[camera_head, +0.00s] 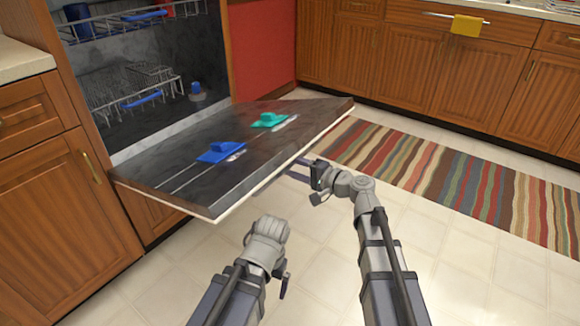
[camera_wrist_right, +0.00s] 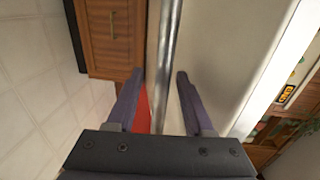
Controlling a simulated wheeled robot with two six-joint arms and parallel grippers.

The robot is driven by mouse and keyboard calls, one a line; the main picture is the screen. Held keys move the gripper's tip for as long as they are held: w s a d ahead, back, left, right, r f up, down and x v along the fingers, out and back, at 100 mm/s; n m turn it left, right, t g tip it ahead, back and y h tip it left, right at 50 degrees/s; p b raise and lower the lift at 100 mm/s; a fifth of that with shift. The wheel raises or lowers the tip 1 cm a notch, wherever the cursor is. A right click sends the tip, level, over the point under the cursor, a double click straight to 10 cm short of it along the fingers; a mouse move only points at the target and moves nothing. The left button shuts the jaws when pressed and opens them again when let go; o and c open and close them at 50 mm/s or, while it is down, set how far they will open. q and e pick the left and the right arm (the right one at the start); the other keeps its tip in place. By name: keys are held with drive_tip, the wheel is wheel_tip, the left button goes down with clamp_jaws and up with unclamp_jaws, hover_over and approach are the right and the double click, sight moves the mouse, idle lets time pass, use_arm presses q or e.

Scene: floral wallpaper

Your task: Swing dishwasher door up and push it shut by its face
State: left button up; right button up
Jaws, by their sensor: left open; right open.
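The dishwasher door (camera_head: 180,190) is hinged down and sticks out from the dishwasher (camera_head: 150,55), tilted, its dark inner face up. In the right wrist view its pale outer face (camera_wrist_right: 232,50) and silver bar handle (camera_wrist_right: 167,65) show. My right gripper (camera_head: 288,175) is at the door's front edge, its fingers partly hidden under it. In its wrist view it is open, with the bar running between the fingers; I cannot tell whether they touch it. My left gripper (camera_head: 284,286) is open in front of the door, apart from it, mostly hidden by its own wrist.
Blue (camera_head: 221,151) and teal (camera_head: 269,120) pieces sit on the door's inner face. Inside are the upper rack (camera_head: 125,22) and lower rack (camera_head: 130,88). Wooden cabinets (camera_head: 45,185) flank the left. A striped rug (camera_head: 440,180) lies right; the tile floor in front is clear.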

clamp_jaws()
idle(0.3)
idle(1.1)
